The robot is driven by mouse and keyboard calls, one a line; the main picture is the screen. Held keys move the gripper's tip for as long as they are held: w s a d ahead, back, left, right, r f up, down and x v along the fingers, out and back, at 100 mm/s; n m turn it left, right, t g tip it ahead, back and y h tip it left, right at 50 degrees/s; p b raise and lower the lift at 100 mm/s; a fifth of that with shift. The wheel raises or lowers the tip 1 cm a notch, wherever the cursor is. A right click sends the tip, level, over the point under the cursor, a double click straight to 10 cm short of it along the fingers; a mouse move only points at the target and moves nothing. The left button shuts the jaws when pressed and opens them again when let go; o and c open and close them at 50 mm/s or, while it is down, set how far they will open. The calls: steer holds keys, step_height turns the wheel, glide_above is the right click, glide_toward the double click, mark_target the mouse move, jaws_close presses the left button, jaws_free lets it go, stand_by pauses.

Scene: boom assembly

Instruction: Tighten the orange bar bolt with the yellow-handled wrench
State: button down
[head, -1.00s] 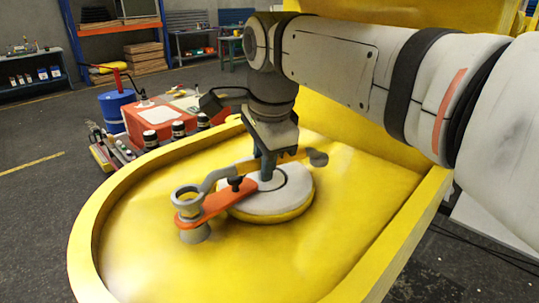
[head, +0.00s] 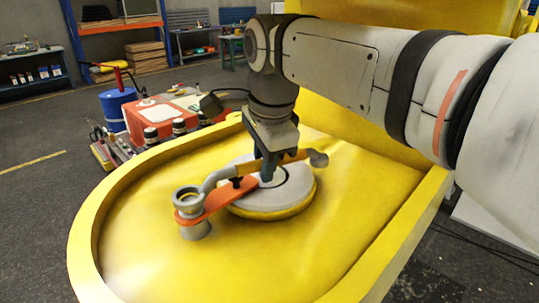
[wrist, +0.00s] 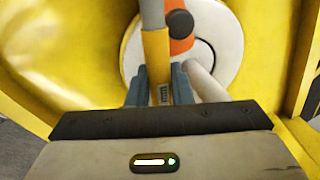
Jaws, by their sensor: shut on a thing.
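The yellow-handled wrench (head: 304,156) lies across the middle of the yellow basin. Its grey ring head (head: 187,196) sits at the outer end of the orange bar (head: 212,203), above a grey post (head: 197,231). The ring appears to be around the bolt there, but the bolt itself is hard to make out. My gripper (head: 269,176) points down and is shut on the yellow handle. In the wrist view, the handle (wrist: 157,62) runs between the blue fingers (wrist: 159,92). The orange bar (wrist: 181,46) shows beside it with a dark knob.
A round white-topped disc (head: 292,190) lies under the bar's inner end and my gripper. The yellow basin's raised rim (head: 112,192) curves around the left. A red cart (head: 160,112) and a blue barrel (head: 117,104) stand beyond it.

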steer(key=shift+f+b, duration=0.45)
steer(key=shift+f, duration=0.3)
steer(key=shift+s, duration=0.15)
stand_by(0.8)
steer(key=shift+s+d+m, duration=0.2)
steer(key=shift+s+m, duration=0.05)
steer(key=shift+m, duration=0.05)
steer(key=shift+s+d+m, duration=0.15)
steer(key=shift+s+m, duration=0.2)
steer(key=shift+m, duration=0.05)
steer(key=shift+s, duration=0.1)
stand_by(0.4)
steer(key=shift+s+d+m, duration=0.2)
steer(key=shift+s+m, duration=0.1)
